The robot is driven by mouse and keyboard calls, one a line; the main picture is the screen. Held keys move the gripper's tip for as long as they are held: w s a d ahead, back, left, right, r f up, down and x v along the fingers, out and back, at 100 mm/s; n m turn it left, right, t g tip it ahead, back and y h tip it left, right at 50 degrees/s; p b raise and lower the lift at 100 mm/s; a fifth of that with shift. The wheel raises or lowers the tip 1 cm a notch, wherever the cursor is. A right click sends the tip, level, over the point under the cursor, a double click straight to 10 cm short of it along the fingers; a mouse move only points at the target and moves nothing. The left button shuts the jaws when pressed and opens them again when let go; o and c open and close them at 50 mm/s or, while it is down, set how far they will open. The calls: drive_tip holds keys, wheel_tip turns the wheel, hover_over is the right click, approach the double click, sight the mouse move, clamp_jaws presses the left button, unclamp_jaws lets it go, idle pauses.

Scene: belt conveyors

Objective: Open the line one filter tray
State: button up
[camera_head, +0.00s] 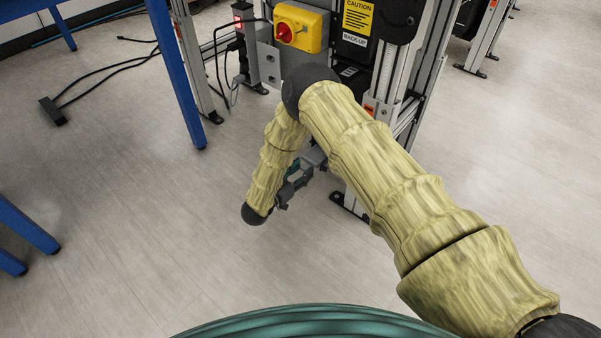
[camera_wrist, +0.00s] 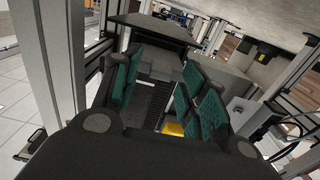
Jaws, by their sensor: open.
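In the head view my gripper (camera_head: 296,183) is low beside the conveyor frame, partly hidden behind my yellow-sleeved arm. In the wrist view my gripper (camera_wrist: 163,78) is open, with its green-padded fingers apart and nothing held between them. A grey box-like unit (camera_wrist: 205,66) with a dark top plate (camera_wrist: 150,31) lies beyond the fingers. A dark ribbed surface (camera_wrist: 152,103) shows between the fingers. I cannot tell for sure which part is the line one filter tray, or whether it is open or shut. No contact between fingers and unit is clear.
A yellow switch box (camera_head: 312,27) with a red knob and a caution sign (camera_head: 358,16) sit on the conveyor frame. A metal upright (camera_wrist: 58,60) stands close on the left in the wrist view.

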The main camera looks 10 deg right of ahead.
clamp_jaws()
drive_tip(key=shift+w+d+r+p, duration=0.15)
drive_tip(key=shift+d+p, duration=0.1)
drive_tip(key=shift+p, duration=0.3)
drive_tip(key=shift+w+d, duration=0.15)
drive_tip(key=shift+d, duration=0.05)
unclamp_jaws()
drive_tip(key=v, duration=1.2)
drive_tip(key=shift+d, duration=0.1)
idle(0.4)
